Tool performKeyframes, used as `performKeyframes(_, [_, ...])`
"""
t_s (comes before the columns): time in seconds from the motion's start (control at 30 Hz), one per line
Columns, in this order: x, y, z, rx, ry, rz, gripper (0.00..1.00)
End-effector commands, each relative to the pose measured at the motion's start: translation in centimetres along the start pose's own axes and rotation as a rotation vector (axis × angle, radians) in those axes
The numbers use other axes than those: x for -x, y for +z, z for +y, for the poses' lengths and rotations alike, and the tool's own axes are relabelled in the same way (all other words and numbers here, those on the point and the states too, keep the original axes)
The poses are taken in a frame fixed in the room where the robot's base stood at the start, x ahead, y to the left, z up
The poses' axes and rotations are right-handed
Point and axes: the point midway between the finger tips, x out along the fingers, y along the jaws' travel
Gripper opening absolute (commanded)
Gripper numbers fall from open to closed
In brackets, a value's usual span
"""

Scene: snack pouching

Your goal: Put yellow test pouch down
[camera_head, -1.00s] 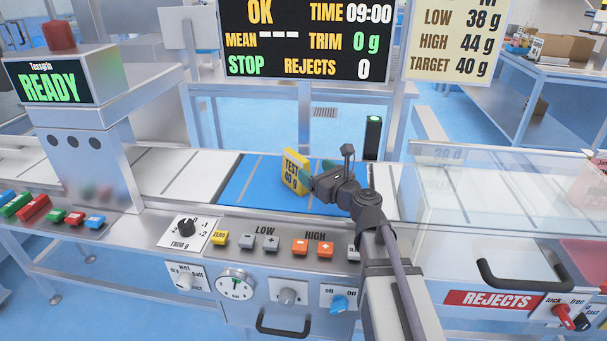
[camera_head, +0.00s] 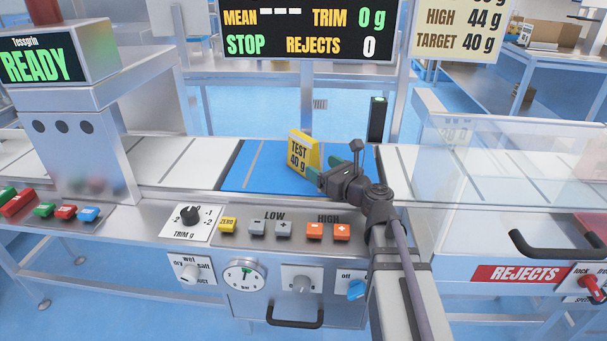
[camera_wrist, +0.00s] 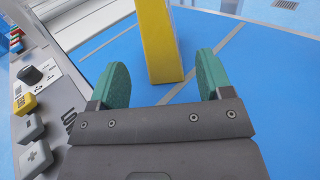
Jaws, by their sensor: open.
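The yellow test pouch (camera_head: 301,152), marked "TEST 40 g", stands upright on the blue belt section (camera_head: 246,166). In the wrist view the pouch (camera_wrist: 158,45) is seen edge-on, just beyond and between the fingertips. My gripper (camera_head: 324,170) is just to the right of the pouch, with its green fingers spread. In the wrist view the gripper (camera_wrist: 160,82) is open, with blue belt visible between each finger and the pouch. The side of the pouch facing away from the head camera is hidden.
A control panel with a yellow ZERO button (camera_head: 228,225) and orange buttons (camera_head: 314,231) runs along the front. A dark post with a green light (camera_head: 377,119) stands behind the belt. A clear cover (camera_head: 510,150) is at right. White belt (camera_head: 160,160) lies left.

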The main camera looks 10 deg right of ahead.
Motion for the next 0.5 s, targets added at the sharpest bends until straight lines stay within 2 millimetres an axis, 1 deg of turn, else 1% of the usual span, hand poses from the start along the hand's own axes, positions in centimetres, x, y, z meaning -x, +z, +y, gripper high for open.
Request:
performKeyframes(0.17, [-0.9, 0.3, -0.1, 0.0, 0.001, 0.0, 0.73])
performKeyframes(0.27, [-2.7, 0.3, -0.2, 0.0, 0.001, 0.0, 0.73])
performKeyframes(0.4, [-5.7, 0.3, -0.2, 0.0, 0.002, 0.0, 0.73])
performKeyframes(0.5, [-6.6, 0.3, -0.1, 0.0, 0.0, 0.0, 0.73])
